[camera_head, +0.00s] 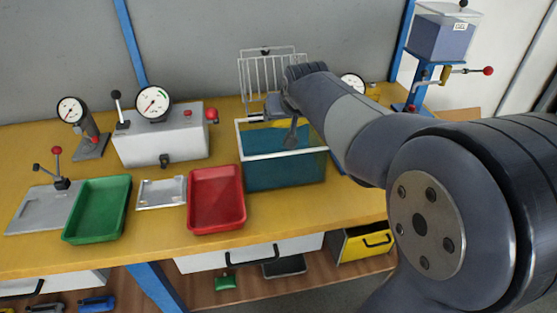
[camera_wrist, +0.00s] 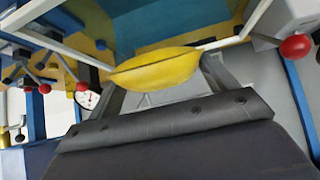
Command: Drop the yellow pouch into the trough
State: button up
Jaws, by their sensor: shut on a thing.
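The trough (camera_head: 285,172) is a teal see-through tank with a white rim, at the middle right of the bench in the head view. Its teal inside (camera_wrist: 180,22) also fills the top of the wrist view. My gripper (camera_head: 262,112) is above the trough's back part, near the rim. In the wrist view, my gripper (camera_wrist: 160,78) is shut on the yellow pouch (camera_wrist: 156,69), which lies crosswise between the fingers with the trough behind it. In the head view I cannot clearly make out the pouch at the gripper.
A red tray (camera_head: 216,200) stands just left of the trough, with a small metal plate (camera_head: 161,192) and a green tray (camera_head: 97,210) farther left. A wire rack (camera_head: 257,72) stands behind the trough. A grey gauge box (camera_head: 160,135) is at the back left.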

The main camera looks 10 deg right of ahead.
jog(key=shift+f+b, duration=0.8)
jog(key=shift+f, duration=0.65)
jog(key=o, duration=0.9)
jog(key=shift+r, duration=0.1)
jog(key=p+v, duration=0.1)
jog(key=v, duration=0.9)
jog(key=shift+s+r+p, duration=0.2)
jog(key=shift+s+p, duration=0.1)
